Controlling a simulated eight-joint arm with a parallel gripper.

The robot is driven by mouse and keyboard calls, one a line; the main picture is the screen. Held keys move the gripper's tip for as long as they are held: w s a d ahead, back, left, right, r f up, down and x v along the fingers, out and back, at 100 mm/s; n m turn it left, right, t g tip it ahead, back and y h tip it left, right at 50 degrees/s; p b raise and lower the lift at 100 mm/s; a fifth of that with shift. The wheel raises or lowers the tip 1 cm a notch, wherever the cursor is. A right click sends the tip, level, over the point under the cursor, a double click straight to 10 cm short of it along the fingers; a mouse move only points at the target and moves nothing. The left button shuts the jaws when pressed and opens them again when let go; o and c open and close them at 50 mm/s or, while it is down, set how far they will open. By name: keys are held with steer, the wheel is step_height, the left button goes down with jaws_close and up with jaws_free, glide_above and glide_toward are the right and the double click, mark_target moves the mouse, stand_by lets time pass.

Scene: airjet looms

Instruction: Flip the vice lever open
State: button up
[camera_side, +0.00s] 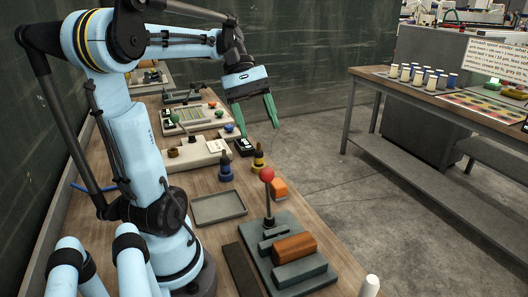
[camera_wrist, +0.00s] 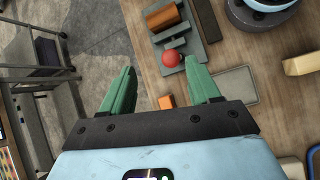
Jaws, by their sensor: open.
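The vice (camera_side: 300,272) sits on the wooden bench at the front in the side view, with grey jaws and an orange-brown block (camera_side: 295,247) between them. Its lever (camera_side: 269,204) stands upright with a red ball knob (camera_side: 267,174) on top. In the wrist view the vice (camera_wrist: 187,47) is at the top, with the red knob (camera_wrist: 171,59) seen from above. My gripper (camera_side: 261,112) is open and empty, high above the bench and apart from the lever. In the wrist view the green fingers (camera_wrist: 164,86) are spread, the knob showing beyond and between them.
A small orange block (camera_side: 279,188) lies near the lever. A shallow grey tray (camera_side: 218,208) is left of it. A white cylinder (camera_side: 370,286) stands at the front edge. A second table (camera_side: 430,95) is across the aisle.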

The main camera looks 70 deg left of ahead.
mark_target(267, 190)
steer(key=shift+r, duration=0.45)
